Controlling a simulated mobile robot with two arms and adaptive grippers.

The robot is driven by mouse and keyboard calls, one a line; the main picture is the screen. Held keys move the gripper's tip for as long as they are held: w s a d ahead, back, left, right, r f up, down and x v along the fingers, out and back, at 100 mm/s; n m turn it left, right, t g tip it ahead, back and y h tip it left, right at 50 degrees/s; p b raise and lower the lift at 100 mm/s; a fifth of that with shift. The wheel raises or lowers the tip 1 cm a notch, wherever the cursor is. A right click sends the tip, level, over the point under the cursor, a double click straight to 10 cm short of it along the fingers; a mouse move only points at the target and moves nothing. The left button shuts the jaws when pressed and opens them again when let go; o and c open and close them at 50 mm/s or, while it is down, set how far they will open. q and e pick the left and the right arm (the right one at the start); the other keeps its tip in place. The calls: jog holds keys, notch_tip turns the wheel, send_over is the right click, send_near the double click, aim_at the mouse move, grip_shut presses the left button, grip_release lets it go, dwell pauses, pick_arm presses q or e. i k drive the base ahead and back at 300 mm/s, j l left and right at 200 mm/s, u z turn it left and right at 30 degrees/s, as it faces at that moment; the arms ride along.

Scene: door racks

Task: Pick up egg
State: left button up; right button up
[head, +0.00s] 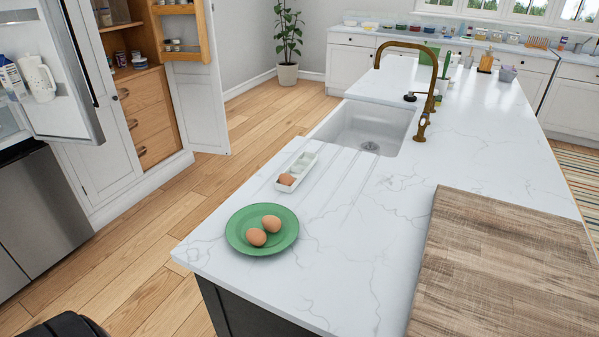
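Two brown eggs rest on a green plate (237,221) near the left corner of the white island counter in the head view. One egg (271,223) lies toward the back of the plate and the other egg (256,237) lies in front of it, close beside it. A third brown egg (286,179) sits at the near end of a small white tray (304,161) behind the plate. The rest of the tray holds no eggs that I can see. Neither of my grippers shows in this view.
A white sink (345,128) with a brass faucet (433,85) lies behind the tray. A wooden board (505,265) covers the counter's right front. Marble counter (345,255) is clear between plate and board. Open fridge and cabinet doors stand at left, across the wooden floor.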

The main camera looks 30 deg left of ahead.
aim_at(257, 237)
jog(key=u, duration=0.4)
jog(key=j+u, duration=0.15)
jog(key=u, duration=0.65)
